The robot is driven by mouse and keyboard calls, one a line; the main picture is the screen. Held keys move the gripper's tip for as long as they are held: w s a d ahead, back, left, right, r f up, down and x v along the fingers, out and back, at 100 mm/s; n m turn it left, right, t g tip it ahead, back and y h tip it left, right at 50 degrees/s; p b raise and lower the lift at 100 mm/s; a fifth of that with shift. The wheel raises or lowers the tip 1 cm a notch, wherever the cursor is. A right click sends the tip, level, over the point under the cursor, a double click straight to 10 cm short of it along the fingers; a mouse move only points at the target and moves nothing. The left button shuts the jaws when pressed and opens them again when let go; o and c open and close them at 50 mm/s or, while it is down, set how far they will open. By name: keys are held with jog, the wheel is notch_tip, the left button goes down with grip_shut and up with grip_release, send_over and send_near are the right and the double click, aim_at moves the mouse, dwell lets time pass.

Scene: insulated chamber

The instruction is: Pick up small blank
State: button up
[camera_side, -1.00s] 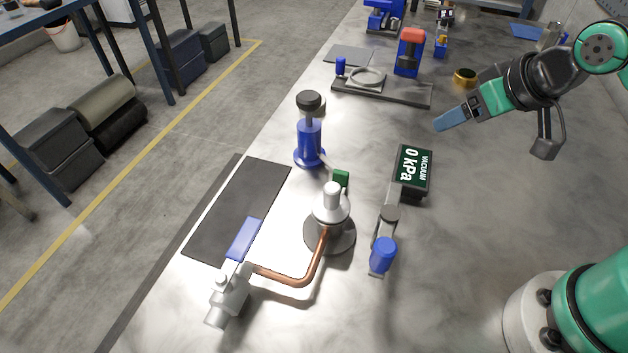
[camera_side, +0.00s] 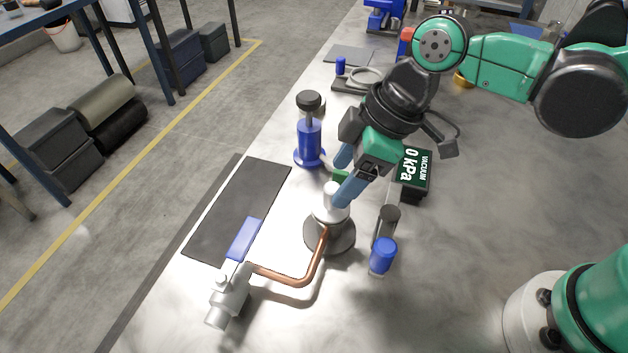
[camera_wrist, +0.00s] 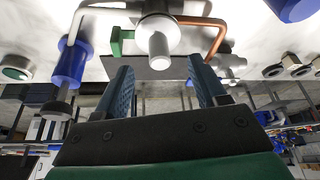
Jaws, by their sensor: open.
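I take the small blank (camera_side: 329,215) to be the pale metal disc with an upright round knob, on the round grey base in the middle of the bench. It also shows at the top of the wrist view (camera_wrist: 159,46), with its knob facing the camera. My gripper (camera_side: 340,179) is open and empty just above it, its two blue fingers pointing down towards the knob. In the wrist view, my gripper (camera_wrist: 160,66) has a finger on each side of the knob's line. A finger partly hides the blank in the side view. I cannot tell whether they touch.
A copper pipe (camera_side: 310,268) runs from the base to a silver valve with a blue lever (camera_side: 244,238). A dark mat (camera_side: 225,205) lies left.

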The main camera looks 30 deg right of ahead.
aim_at(336, 187)
jog(key=shift+x, duration=1.95)
grip_shut()
